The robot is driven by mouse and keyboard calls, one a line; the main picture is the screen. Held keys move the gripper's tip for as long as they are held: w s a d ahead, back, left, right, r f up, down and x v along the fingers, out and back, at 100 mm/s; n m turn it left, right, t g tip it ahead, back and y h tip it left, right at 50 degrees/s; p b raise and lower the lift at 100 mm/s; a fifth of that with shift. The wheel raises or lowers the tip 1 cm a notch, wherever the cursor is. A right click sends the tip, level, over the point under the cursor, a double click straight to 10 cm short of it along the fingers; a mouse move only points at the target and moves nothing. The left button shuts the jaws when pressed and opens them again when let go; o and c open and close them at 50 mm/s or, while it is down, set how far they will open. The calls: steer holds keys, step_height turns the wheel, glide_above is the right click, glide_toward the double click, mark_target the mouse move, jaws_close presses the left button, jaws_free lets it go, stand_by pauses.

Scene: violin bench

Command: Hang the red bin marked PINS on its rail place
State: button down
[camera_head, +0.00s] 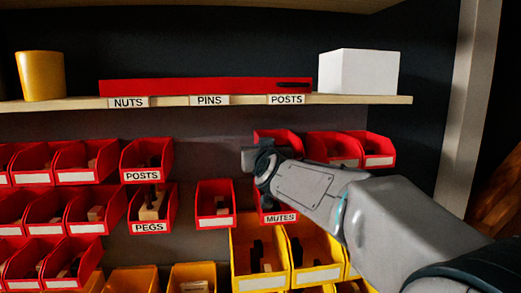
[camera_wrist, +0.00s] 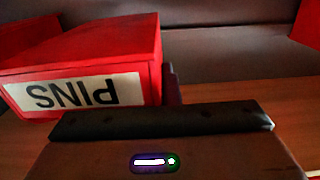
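The red bin marked PINS (camera_wrist: 85,75) fills the left of the wrist view, its white label upside down in that picture. My gripper (camera_wrist: 165,120) shows there as a dark bar just below and right of the bin. Its fingertips and any contact with the bin are not clear. In the head view my gripper (camera_head: 258,162) is at the bin wall, in front of a partly covered red bin (camera_head: 277,138) whose label I cannot see. I cannot tell whether that is the PINS bin. A PINS label (camera_head: 209,100) is on the shelf edge, between NUTS and POSTS labels.
Red bins marked POSTS (camera_head: 147,162), PEGS (camera_head: 150,212) and MUTES (camera_head: 281,218) hang nearby, above yellow bins (camera_head: 260,278). The shelf (camera_head: 70,103) holds a yellow cup (camera_head: 41,76), a long red piece (camera_head: 200,87) and a white box (camera_head: 358,72). Bare wall shows above a small red bin (camera_head: 215,203).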

steer(key=shift+s, duration=0.1)
stand_by(0.3)
steer(key=s+d+p, duration=0.1)
steer(key=s+d, duration=0.2)
steer(key=s, duration=1.3)
steer(key=shift+s+d, duration=0.2)
steer(key=shift+s, duration=0.1)
stand_by(1.1)
steer(key=shift+d, duration=0.1)
